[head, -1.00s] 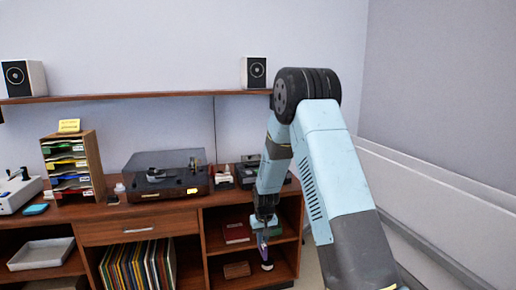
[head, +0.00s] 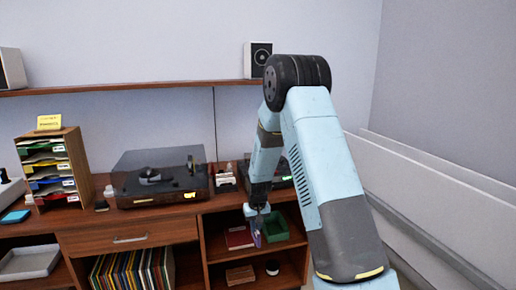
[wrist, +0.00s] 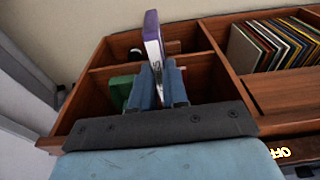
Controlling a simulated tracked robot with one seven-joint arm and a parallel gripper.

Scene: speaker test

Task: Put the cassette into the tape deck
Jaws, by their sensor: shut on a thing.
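My gripper (head: 257,214) is shut on a flat purple-and-white case, which looks like the cassette (wrist: 153,38). In the wrist view it stands up between the two blue fingers (wrist: 157,84) and sticks out past their tips. In the head view the cassette (head: 257,239) hangs below the fingers, in front of the cabinet's open right-hand shelves. The tape deck (head: 285,175), a dark unit with a small green display, sits on the cabinet top at the right. My arm hides part of it, so its slot cannot be made out.
A red book (head: 239,237) and a green tray (head: 275,229) are on the upper shelf near the gripper. A brown box (head: 239,275) and a small dark round thing (head: 272,267) are below.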

